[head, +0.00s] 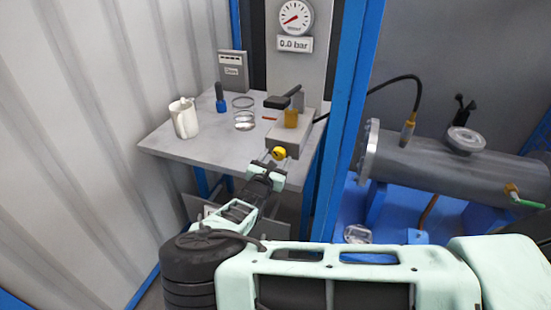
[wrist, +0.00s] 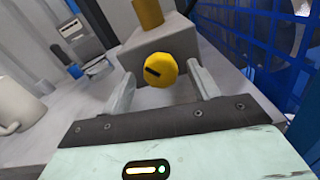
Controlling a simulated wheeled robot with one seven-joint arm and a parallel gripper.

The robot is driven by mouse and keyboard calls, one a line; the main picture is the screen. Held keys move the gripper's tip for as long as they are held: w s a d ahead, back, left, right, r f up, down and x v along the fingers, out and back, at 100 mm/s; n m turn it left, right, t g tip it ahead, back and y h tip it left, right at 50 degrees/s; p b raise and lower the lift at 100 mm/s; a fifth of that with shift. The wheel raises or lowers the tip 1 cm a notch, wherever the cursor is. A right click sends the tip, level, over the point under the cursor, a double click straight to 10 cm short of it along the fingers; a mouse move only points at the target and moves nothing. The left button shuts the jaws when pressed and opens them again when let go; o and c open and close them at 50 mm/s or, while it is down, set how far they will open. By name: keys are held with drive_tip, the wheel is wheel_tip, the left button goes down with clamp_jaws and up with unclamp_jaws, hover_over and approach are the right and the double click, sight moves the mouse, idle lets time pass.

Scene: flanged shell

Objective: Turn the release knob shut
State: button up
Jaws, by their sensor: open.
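The release knob is a round yellow knob (head: 279,153) on the front of a grey pump block (head: 291,133) on the bench. In the wrist view the knob (wrist: 160,70) shows a dark slanted mark on its face. My gripper (head: 270,165) is at the knob, and in the wrist view its two fingers (wrist: 162,85) stand apart on the left and right of the knob. I cannot tell whether either finger touches it. The gauge (head: 294,17) above has a plate reading 0.0 bar.
A blue post (head: 350,95) rises right of the bench. Beyond it lies a flanged grey shell (head: 430,165) with a black hose (head: 395,80).

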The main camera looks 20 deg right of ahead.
drive_tip(key=c, duration=1)
drive_tip(key=shift+o, duration=0.2)
drive_tip(key=shift+m, duration=0.3)
drive_tip(key=m, duration=0.3)
drive_tip(key=shift+p, duration=0.3)
drive_tip(key=shift+d+m, duration=0.1)
drive_tip(key=shift+m, duration=1.7)
drive_tip(key=o, duration=1)
drive_tip(key=shift+c, duration=0.2)
drive_tip(key=shift+f, duration=0.1)
